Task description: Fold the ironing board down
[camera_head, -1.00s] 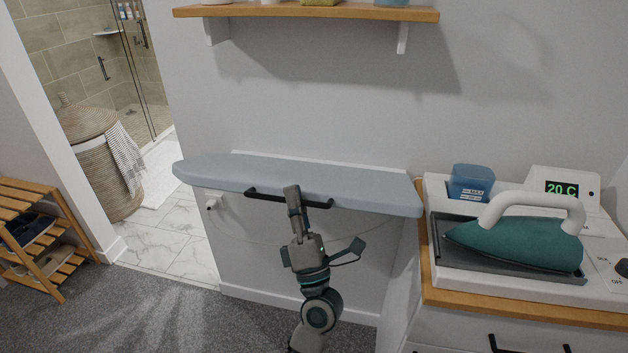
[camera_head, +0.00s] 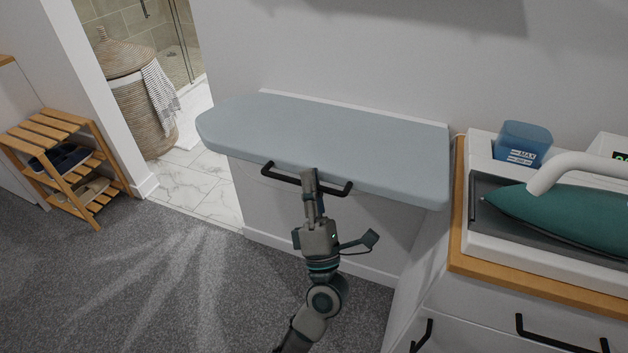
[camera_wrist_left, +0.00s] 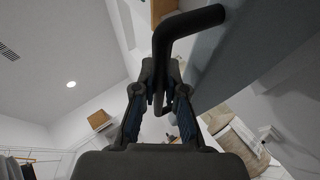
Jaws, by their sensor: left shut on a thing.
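The ironing board (camera_head: 330,140) has a pale blue-grey padded top and juts from the wall, its top facing up. A black bar handle (camera_head: 281,178) runs along its front edge. My left gripper (camera_head: 311,182) is shut on the middle of this handle, reaching up from below and in front. In the left wrist view, the bent black handle (camera_wrist_left: 185,28) passes at the fingertips of my left gripper (camera_wrist_left: 162,80), and the board's underside (camera_wrist_left: 225,60) shows on the right. The board's supports are hidden. My right gripper is not in view.
A drawer cabinet (camera_head: 485,300) stands close to the board's right end, carrying a teal iron (camera_head: 560,212) and a blue water container (camera_head: 522,143). A wicker basket (camera_head: 143,110) and slatted shoe rack (camera_head: 55,140) stand left. The carpet (camera_head: 170,290) in front is clear.

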